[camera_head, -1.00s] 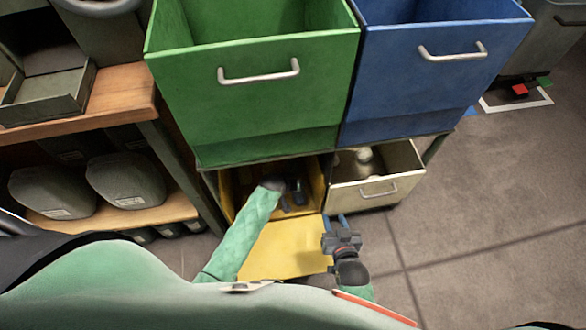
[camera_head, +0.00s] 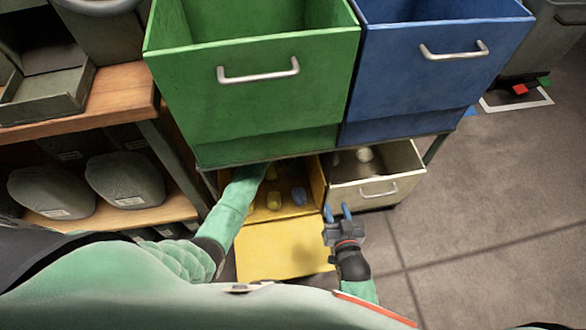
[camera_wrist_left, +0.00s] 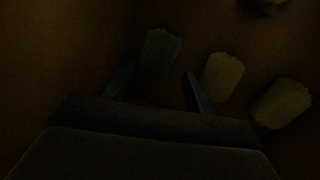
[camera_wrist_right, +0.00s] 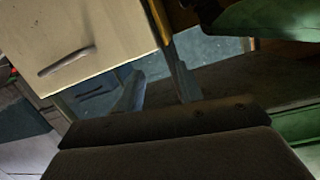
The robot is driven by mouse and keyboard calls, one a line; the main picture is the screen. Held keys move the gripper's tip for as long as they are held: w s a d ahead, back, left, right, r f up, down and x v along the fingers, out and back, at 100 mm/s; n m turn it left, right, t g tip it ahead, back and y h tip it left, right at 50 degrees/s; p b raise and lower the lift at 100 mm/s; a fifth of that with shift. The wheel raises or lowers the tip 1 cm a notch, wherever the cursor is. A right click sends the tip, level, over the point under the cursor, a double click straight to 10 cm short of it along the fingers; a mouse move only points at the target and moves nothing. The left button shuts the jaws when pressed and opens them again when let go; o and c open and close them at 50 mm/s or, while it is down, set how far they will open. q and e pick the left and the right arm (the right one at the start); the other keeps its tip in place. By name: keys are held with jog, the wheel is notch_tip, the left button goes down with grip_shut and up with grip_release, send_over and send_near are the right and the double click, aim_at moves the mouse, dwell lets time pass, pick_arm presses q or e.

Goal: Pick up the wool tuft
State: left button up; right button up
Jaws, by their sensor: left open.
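The yellow bin (camera_head: 315,185) stands open under the green bin, and my left arm reaches into it. My left gripper is hidden there in the head view. The dark left wrist view shows the left gripper (camera_wrist_left: 158,76) open, with a dull blue-grey piece (camera_wrist_left: 160,48) just ahead between its fingertips. Two pale yellowish pieces (camera_wrist_left: 221,76) (camera_wrist_left: 281,103) lie to the right. In the head view a yellow piece (camera_head: 273,200) and a blue piece (camera_head: 298,196) lie in the bin. I cannot tell which piece is the wool tuft. My right gripper (camera_head: 337,211) is open and empty.
A green bin (camera_head: 255,105) and a blue bin (camera_head: 430,80) overhang the lower bins. A cream bin (camera_head: 365,190) with a pale object inside is right of the yellow one. A shelf with grey containers (camera_head: 125,180) stands left.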

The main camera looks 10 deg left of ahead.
aim_at(291, 165)
pick_arm(q)
jog(key=shift+w+d+f, duration=0.1)
jog(key=shift+d+f, duration=0.05)
jog(key=shift+f, duration=0.45)
jog(key=b+x, duration=0.1)
jog(key=x, duration=0.1)
jog(key=shift+w+d+f, duration=0.1)
jog(key=shift+w+f, duration=0.05)
jog(key=shift+f, duration=0.15)
jog(key=shift+b+x, duration=0.45)
jog(key=shift+x, duration=0.75)
jog(key=c, duration=0.6)
pick_arm(e)
notch_tip(291, 165, up, 22)
jog(key=w+t+y, duration=0.1)
jog(key=w+t, duration=0.1)
jog(key=t, duration=0.6)
jog(key=shift+w+d+y, duration=0.25)
jog(key=shift+d+y, duration=0.05)
jog(key=shift+d, duration=0.1)
